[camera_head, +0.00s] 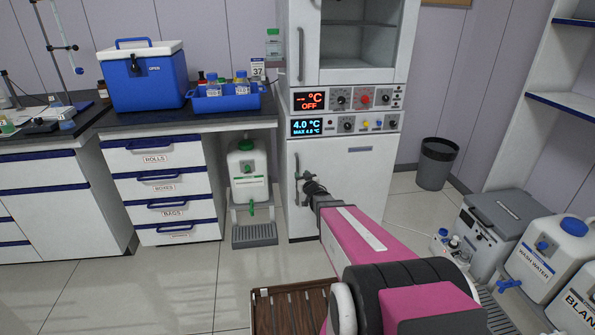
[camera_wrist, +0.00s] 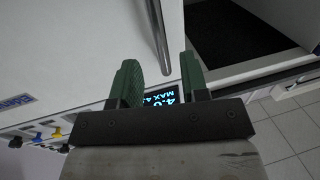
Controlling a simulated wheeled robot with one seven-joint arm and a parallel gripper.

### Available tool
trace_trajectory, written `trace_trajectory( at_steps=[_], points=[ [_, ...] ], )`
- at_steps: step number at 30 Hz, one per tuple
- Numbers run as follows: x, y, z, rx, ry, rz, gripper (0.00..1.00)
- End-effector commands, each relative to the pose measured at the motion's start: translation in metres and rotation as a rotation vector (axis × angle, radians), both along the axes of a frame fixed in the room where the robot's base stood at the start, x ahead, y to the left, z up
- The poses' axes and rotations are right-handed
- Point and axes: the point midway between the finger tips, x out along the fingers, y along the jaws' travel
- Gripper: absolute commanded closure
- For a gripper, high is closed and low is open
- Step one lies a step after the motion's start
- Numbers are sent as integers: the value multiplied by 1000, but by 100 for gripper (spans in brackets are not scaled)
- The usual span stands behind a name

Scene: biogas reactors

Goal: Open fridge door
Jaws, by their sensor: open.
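The fridge is the lower part of the white cabinet, under the display reading 4.0 °C. Its white door (camera_head: 352,188) looks closed in the head view. A vertical metal handle (camera_head: 297,178) runs along the door's left edge. My gripper (camera_head: 305,181) is at the handle, just to its right in the head view. In the wrist view my gripper (camera_wrist: 160,68) has its green fingers open, and the metal handle (camera_wrist: 156,32) shows between and beyond them. I cannot tell whether a finger touches it. The display (camera_wrist: 162,97) is partly hidden by the gripper.
The upper oven door (camera_head: 359,75) looks closed. A drawer unit (camera_head: 160,188) and a white jug (camera_head: 247,172) on a stand are left of the fridge. A bin (camera_head: 436,163) stands to the right, with containers (camera_head: 548,250) farther right. A slatted wooden crate (camera_head: 290,308) is in front.

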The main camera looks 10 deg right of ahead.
Motion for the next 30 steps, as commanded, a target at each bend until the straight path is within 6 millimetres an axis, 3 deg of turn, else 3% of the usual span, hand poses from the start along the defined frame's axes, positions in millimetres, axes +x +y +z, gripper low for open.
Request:
trace_trajectory(
  at_steps=[3,9,20,22,24,30],
  points=[
    [26,5,-1,0,-1,1,59],
    [54,11,-1,0,0,1,59],
    [61,13,0,0,1,0,59],
    [61,12,0,0,1,0,75],
    [60,12,0,0,1,0,98],
    [59,12,0,0,1,1,100]
  ],
)
